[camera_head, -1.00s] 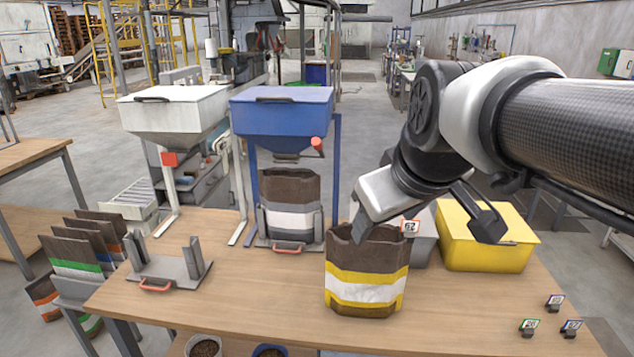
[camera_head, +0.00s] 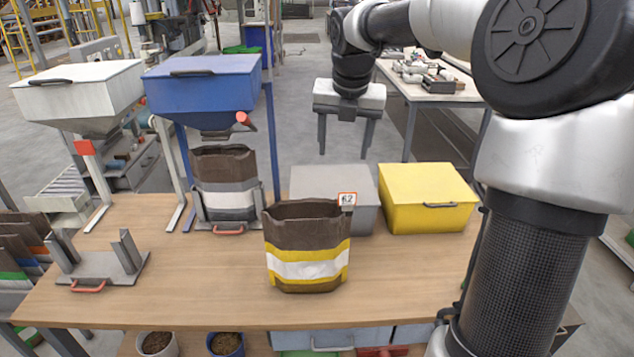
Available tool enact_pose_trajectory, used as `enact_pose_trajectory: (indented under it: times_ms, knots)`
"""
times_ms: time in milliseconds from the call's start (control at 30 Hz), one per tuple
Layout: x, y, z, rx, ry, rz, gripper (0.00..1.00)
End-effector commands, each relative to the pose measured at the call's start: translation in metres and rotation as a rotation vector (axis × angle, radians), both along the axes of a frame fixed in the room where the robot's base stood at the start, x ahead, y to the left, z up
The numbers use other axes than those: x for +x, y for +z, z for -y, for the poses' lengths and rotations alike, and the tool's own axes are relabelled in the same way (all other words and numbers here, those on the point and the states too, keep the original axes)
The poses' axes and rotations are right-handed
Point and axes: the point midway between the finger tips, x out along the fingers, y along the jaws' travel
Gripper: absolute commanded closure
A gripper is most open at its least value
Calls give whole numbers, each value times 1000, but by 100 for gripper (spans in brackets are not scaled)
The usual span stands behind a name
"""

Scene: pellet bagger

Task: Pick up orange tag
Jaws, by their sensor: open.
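The orange tag (camera_head: 347,199) is a small white plate with an orange border and a dark number. It shows at the top right rim of the open brown bag with yellow and white bands (camera_head: 307,262), in front of the grey box. It looks fixed to the rim, but I cannot be sure. My gripper (camera_head: 344,153) is open and empty, with two dark fingers pointing down. It shows above the tag in the picture, apart from it and the bag.
A grey box (camera_head: 318,180) and a yellow box (camera_head: 426,205) stand behind the bag. A blue hopper (camera_head: 202,92) stands over another bag (camera_head: 224,180). A metal holder (camera_head: 98,266) is at the left. The table front (camera_head: 210,305) is clear. My arm hides the table's right end.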

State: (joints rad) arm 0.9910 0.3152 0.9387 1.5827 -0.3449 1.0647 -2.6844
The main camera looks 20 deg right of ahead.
Motion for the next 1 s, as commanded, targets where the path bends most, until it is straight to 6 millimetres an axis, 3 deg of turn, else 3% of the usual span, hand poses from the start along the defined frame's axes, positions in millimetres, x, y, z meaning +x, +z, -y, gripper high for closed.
enact_pose_trajectory:
  times_ms: [100,267,700,1000]
  knots:
    - [-3,3,21,-33,128,-26,39]
    - [-1,-8,27,-48,186,-37,39]
    - [24,-96,32,-47,186,-38,39]
    - [32,-119,34,-48,183,-35,39]
